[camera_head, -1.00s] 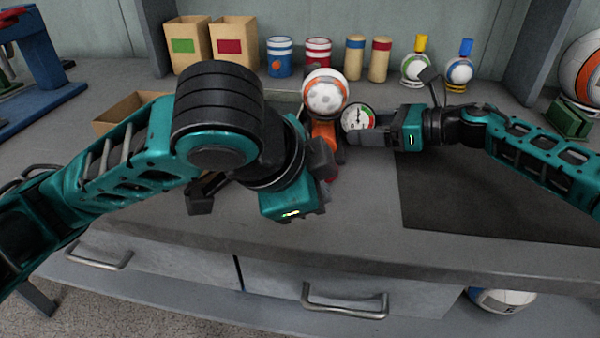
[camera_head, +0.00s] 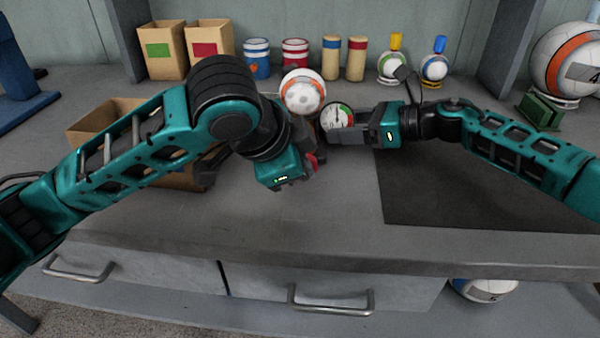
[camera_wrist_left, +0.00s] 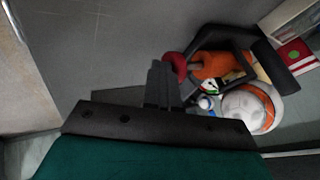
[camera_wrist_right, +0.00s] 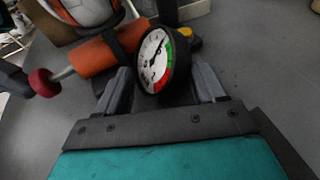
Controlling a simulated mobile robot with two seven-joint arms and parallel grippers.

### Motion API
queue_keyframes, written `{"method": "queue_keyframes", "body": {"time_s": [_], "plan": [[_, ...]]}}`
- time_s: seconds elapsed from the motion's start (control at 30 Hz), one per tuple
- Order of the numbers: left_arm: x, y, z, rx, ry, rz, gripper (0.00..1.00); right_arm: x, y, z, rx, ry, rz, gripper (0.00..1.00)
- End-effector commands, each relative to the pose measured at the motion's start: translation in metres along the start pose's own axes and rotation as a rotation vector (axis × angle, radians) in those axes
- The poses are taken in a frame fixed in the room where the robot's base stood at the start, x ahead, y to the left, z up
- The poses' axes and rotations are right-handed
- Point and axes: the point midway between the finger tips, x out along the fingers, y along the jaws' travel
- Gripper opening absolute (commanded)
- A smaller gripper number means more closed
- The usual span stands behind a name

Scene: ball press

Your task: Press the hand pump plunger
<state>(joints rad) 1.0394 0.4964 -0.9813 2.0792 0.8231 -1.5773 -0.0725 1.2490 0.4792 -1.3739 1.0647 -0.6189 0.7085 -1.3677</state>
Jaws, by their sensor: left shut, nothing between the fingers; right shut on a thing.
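The hand pump has an orange body (camera_wrist_right: 97,55), a thin rod and a red plunger knob (camera_wrist_right: 43,83). The body and knob also show in the left wrist view; in the head view my left arm hides most of the pump. My right gripper (camera_wrist_right: 162,88) is shut on the gauge, one finger on each side. My left gripper (camera_wrist_left: 162,85) is shut and empty, its tips close beside the red knob (camera_wrist_left: 175,68); I cannot tell whether they touch it.
A white and orange ball (camera_head: 303,90) sits just behind the pump. An open cardboard box (camera_head: 95,122) lies left, under my left arm. Cartons, tins and small bottles line the back wall. A dark mat (camera_head: 470,190) covers the right; the front middle is clear.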

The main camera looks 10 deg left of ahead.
Motion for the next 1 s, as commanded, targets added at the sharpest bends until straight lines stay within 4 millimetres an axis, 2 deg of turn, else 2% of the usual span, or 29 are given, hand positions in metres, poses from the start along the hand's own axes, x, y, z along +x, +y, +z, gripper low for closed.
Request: {"method": "queue_keyframes", "body": {"time_s": [0.03, 0.2, 0.57, 0.73, 0.87, 0.93, 1.0], "plan": [[0.004, -0.010, 0.000, -0.006, -0.002, -0.004, 0.00, 0.001, 0.002, 0.000, -0.003, 0.001, 0.005, 0.50], [0.014, -0.027, 0.000, -0.004, -0.001, -0.003, 0.00, 0.001, 0.002, 0.000, -0.003, 0.001, 0.007, 0.50], [0.015, -0.029, 0.001, -0.003, -0.001, -0.005, 0.00, 0.002, 0.004, 0.000, -0.003, 0.001, 0.011, 0.50], [0.011, -0.023, 0.000, -0.001, -0.001, -0.004, 0.00, 0.002, 0.004, 0.000, -0.003, 0.001, 0.013, 0.50], [0.003, -0.005, 0.000, 0.002, 0.002, -0.003, 0.00, 0.002, 0.004, 0.000, -0.003, 0.001, 0.013, 0.50], [-0.004, 0.008, -0.001, 0.004, 0.004, -0.002, 0.00, 0.002, 0.004, 0.000, -0.003, 0.001, 0.012, 0.50], [-0.023, 0.006, -0.001, 0.000, 0.004, -0.008, 0.00, 0.002, 0.004, 0.000, -0.003, 0.001, 0.012, 0.50]]}}
